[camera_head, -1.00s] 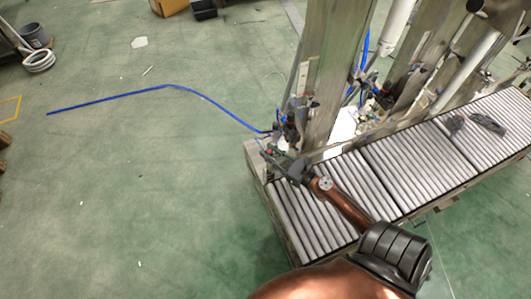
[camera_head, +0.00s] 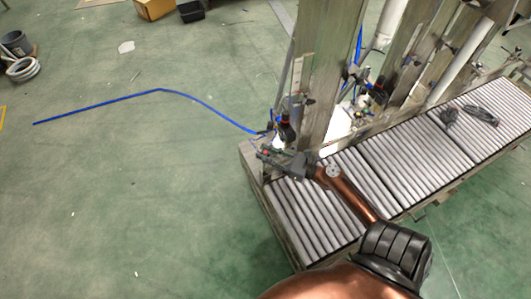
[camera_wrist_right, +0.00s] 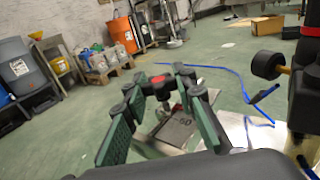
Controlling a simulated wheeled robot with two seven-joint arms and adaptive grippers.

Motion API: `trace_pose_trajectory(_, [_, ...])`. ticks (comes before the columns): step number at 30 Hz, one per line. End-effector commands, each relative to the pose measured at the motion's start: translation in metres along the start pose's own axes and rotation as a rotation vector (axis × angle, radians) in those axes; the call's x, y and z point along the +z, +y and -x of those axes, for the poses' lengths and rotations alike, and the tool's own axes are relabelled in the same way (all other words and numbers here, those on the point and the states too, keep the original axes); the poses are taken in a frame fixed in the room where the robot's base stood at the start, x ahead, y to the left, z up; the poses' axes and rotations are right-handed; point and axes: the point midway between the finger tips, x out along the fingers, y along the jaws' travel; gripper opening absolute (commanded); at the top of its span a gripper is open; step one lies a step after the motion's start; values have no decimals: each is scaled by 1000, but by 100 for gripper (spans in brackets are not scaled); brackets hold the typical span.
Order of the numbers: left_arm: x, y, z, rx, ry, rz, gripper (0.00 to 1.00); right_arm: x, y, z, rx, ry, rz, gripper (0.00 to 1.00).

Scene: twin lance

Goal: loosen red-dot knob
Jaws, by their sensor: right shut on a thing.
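The red-dot knob (camera_wrist_right: 160,82) is black with a red middle. It sits between the fingertips in the right wrist view, above a grey metal plate. My right gripper (camera_wrist_right: 166,88) has green-padded fingers, one on each side of the knob, and is shut on it. In the head view my right gripper (camera_head: 268,156) is at the near left corner of the roller conveyor, and the knob there is small and mostly covered by the fingers. My left gripper is in neither view.
The roller conveyor (camera_head: 312,212) runs right under my right arm. Metal posts (camera_head: 335,75) stand close behind the gripper. A second black knob (camera_wrist_right: 267,65) on a brass stem is at right in the wrist view. A blue hose (camera_head: 160,90) lies on the open green floor.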

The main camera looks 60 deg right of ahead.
Motion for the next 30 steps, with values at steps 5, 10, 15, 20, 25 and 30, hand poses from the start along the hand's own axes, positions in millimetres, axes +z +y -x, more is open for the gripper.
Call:
trace_pose_trajectory(5, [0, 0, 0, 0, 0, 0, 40, 2, 2, -2, 4, -4, -1, 30])
trace_pose_trajectory(10, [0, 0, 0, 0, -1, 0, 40, 1, 1, -1, 2, -2, 0, 42])
trace_pose_trajectory(15, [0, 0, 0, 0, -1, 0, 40, 1, 0, 0, -1, -2, 0, 44])
trace_pose_trajectory(20, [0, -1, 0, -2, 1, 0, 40, 0, -1, 2, -1, -1, 0, 44])
trace_pose_trajectory(25, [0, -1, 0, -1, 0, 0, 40, -1, 0, 20, -2, 1, -3, 44])
trace_pose_trajectory(30, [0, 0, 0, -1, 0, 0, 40, -1, 0, 56, -4, 1, -3, 44])
